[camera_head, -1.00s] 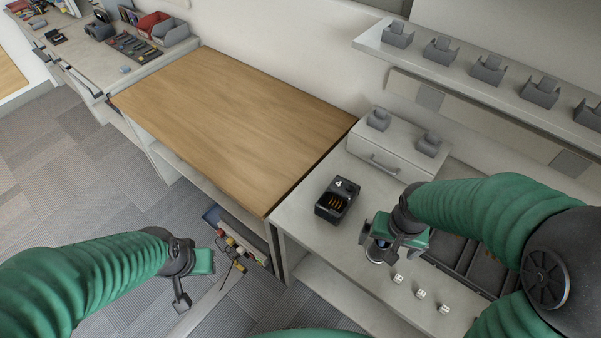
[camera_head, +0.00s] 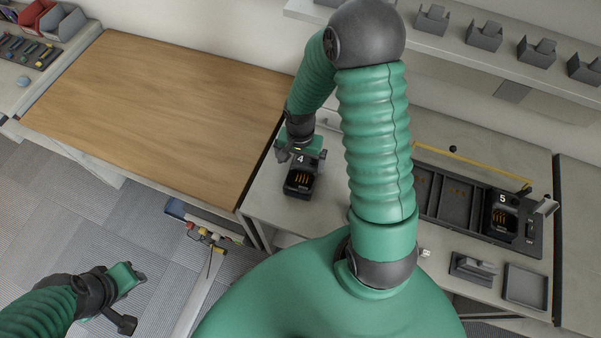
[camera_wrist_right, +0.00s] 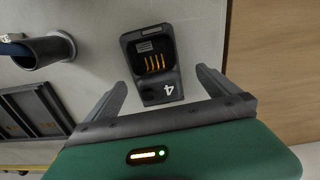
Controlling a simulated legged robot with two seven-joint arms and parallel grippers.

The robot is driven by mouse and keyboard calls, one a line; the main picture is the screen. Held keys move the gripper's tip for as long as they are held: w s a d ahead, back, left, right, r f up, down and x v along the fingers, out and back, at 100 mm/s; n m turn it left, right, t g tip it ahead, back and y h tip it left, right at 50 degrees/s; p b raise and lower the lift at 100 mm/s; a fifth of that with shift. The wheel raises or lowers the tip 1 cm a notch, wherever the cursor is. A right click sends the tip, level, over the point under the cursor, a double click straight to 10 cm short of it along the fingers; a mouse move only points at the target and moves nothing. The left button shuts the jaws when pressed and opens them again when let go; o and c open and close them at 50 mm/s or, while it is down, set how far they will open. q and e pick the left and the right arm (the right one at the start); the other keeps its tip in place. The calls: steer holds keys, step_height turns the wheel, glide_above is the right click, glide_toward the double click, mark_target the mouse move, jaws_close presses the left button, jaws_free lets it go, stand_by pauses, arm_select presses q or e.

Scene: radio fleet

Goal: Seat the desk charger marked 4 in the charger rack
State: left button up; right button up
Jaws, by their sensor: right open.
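The desk charger marked 4 (camera_head: 300,182) is a black block with gold contacts, standing on the pale counter near the wooden tabletop. My right gripper (camera_head: 299,152) is open at its far, numbered end. In the right wrist view the charger (camera_wrist_right: 152,62) lies ahead, its "4" end between the spread fingers (camera_wrist_right: 160,88), with gaps at both sides. The charger rack (camera_head: 447,200) is a dark tray with compartments, partly hidden by my right arm. A charger marked 5 (camera_head: 502,213) sits at its right end.
A yellow bar (camera_head: 470,162) runs behind the rack. A small grey tray (camera_head: 525,286) and a grey holder (camera_head: 472,268) lie before it. A dark round cup (camera_wrist_right: 52,50) shows beside charger 4 in the wrist view. The wooden tabletop (camera_head: 160,110) is clear.

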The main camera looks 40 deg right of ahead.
mark_target(303, 169)
steer(key=f, duration=0.2)
steer(key=d+f, duration=0.1)
steer(key=f, duration=0.3)
steer(key=shift+s+d+f, duration=0.25)
steer(key=shift+f, duration=0.05)
steer(key=shift+w+a, duration=0.15)
steer(key=shift+a, duration=0.1)
steer(key=shift+a+r, duration=0.1)
steer(key=shift+c, duration=1.4)
steer(key=c, duration=1.4)
steer(key=shift+o, duration=0.2)
